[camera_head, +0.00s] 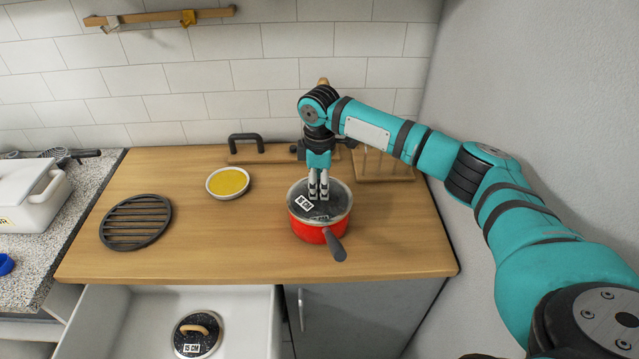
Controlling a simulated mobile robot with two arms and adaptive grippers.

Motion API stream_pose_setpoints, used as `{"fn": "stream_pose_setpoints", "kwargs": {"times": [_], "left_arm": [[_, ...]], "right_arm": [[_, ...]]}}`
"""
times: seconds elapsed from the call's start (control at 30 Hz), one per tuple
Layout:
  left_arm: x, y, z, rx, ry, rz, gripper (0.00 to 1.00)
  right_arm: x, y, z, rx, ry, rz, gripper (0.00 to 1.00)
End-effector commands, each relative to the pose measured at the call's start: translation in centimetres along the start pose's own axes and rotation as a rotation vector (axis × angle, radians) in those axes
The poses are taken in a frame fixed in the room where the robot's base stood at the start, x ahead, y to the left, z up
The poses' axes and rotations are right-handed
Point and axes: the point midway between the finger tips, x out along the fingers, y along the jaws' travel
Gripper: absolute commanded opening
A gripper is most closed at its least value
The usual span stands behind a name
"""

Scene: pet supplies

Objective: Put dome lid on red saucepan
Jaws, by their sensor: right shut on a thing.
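The red saucepan (308,230) stands on the wooden counter right of centre, its dark handle pointing to the front right. A dark lid (335,206) with a white label is at its top, inside or on the rim. Whether it is fully seated I cannot tell. My right gripper (318,197) points straight down and is shut on this lid at its middle; the gripper hides the lid's knob. A second dark lid (186,338), with a wooden handle and a "15 CM" label, lies in the open white drawer or basin below. My left gripper is not in view.
A yellow-filled dish (228,181) and a round black grate (136,222) lie on the wooden counter (230,245) to the left. A wooden rack (378,165) and a board with a black handle (246,142) stand behind. A wall closes the right side.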

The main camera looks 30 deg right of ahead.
Motion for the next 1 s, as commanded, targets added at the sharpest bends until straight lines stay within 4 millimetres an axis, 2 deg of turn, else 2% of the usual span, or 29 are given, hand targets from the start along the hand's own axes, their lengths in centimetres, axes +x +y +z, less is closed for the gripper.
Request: {"fn": "stream_pose_setpoints", "kwargs": {"times": [0.23, 0.27, 0.47, 0.77, 0.87, 1.0], "left_arm": [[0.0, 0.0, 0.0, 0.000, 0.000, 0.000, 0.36], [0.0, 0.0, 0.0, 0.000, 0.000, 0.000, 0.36], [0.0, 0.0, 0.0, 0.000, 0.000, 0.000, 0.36], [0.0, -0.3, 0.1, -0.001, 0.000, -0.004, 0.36], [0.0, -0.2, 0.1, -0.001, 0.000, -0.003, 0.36], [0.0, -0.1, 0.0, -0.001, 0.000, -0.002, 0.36]], "right_arm": [[0.0, 0.0, 0.0, 0.000, 0.001, 0.001, 0.00], [0.0, 0.0, 0.0, 0.000, 0.001, 0.001, 0.29], [0.0, 0.0, 0.0, -0.001, 0.001, 0.001, 0.56], [0.0, 0.0, 0.0, -0.001, -0.001, 0.000, 0.57], [-0.8, 0.0, -0.1, -0.001, 0.001, 0.001, 0.57], [-3.2, 0.1, -0.1, -0.002, 0.003, 0.003, 0.57]]}}
